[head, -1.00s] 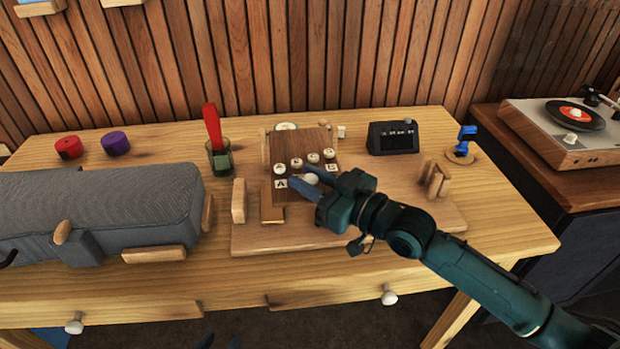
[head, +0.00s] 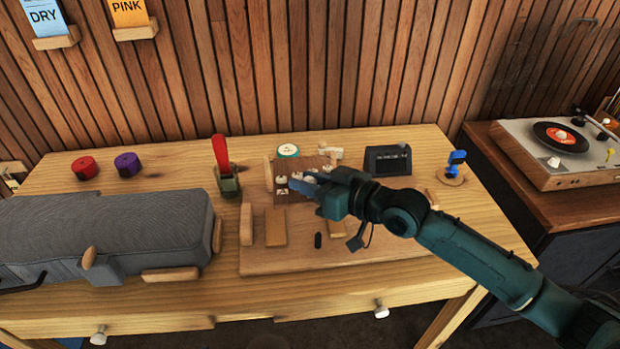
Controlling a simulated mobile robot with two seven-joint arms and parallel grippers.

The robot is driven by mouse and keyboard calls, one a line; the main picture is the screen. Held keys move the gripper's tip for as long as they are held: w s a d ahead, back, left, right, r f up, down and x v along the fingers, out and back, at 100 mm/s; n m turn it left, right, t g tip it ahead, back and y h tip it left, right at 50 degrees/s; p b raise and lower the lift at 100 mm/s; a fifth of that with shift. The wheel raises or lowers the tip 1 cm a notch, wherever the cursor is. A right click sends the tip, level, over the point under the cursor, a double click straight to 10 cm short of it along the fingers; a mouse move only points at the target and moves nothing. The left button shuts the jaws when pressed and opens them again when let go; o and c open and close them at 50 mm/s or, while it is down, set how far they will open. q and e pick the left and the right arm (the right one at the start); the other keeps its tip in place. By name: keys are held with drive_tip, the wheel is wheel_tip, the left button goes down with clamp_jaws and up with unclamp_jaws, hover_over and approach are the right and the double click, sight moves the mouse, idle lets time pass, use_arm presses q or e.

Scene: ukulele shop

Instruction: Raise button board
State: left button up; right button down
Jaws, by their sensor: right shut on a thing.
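The button board (head: 284,193) is a dark brown wooden panel with several round white buttons and a lettered tile. It stands over the middle of a pale wooden base (head: 290,262) on the table. My right gripper (head: 300,183) reaches in from the right and is shut at the board's front middle, by its white knob. The fingers and wrist hide the board's right part and most of the grip. I cannot tell the board's exact tilt. My left gripper is not in view.
A wooden block (head: 275,226) and a small black piece (head: 318,240) are on the base. A grey padded case (head: 100,230) lies left. A jar (head: 228,184) with a red-handled tool, a dark counter box (head: 388,161) and a blue clamp (head: 456,162) stand around the base.

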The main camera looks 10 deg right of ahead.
drive_tip(key=shift+m+g+h, duration=0.3)
drive_tip(key=shift+m+g, duration=0.3)
drive_tip(key=w+r+p, duration=0.1)
drive_tip(key=r, duration=0.1)
drive_tip(key=w+r+p, duration=0.1)
drive_tip(key=shift+w+r, duration=0.1)
drive_tip(key=shift+r, duration=0.25)
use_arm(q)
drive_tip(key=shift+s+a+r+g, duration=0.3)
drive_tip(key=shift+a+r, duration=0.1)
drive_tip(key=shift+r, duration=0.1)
use_arm(e)
drive_tip(key=shift+w+r+m+g, duration=0.4)
drive_tip(key=shift+w+r+g, duration=0.2)
drive_tip(key=shift+w+r, duration=0.3)
